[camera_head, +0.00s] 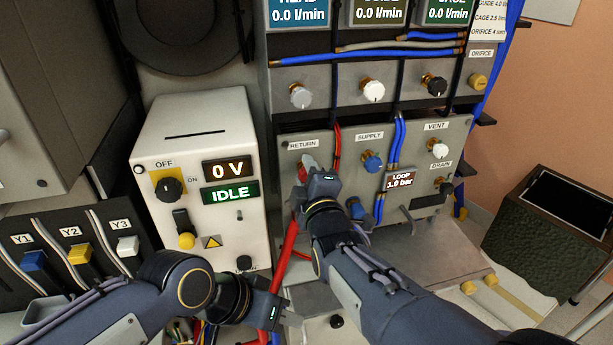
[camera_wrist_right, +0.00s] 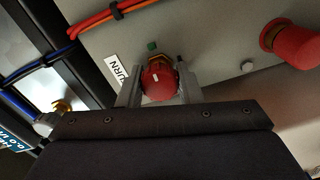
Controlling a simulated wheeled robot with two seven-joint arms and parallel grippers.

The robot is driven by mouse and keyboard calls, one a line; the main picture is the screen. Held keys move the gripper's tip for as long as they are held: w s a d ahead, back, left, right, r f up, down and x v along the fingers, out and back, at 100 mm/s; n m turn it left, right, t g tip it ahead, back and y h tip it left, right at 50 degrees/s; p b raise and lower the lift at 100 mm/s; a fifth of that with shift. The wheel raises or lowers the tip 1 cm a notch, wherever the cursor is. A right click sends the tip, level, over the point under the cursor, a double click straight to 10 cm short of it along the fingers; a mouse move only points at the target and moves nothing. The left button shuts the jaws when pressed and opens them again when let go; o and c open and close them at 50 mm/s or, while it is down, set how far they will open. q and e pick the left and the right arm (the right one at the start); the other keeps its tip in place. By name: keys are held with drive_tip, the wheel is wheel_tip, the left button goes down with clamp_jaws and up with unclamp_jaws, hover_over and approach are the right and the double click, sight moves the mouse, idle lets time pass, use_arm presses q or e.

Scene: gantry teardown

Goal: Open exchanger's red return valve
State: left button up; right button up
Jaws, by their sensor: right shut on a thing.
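The red return valve (camera_head: 308,160) sits on the exchanger panel below the RETURN label (camera_head: 302,144). In the right wrist view its round red knob (camera_wrist_right: 160,82) lies between the two fingers. My right gripper (camera_head: 302,172) is shut on this knob; in the head view the gripper hides part of it. A white mark shows on the knob's face. My left gripper (camera_head: 290,316) is low in the head view, beside a red hose (camera_head: 286,246) and away from the valve. Its finger gap is not clear.
Right of the return valve are a blue supply knob (camera_head: 372,162), a white vent knob (camera_head: 438,149) and a LOOP display (camera_head: 400,179) reading 1.0 bar. A white power box (camera_head: 205,130) showing 0 V and IDLE stands left. A dark bin (camera_head: 540,240) stands right.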

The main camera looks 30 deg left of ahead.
drive_tip(key=shift+n, duration=0.4)
drive_tip(key=o, duration=1)
drive_tip(key=b+v, duration=0.1)
drive_tip(key=v, duration=0.7)
drive_tip(key=shift+a, duration=0.1)
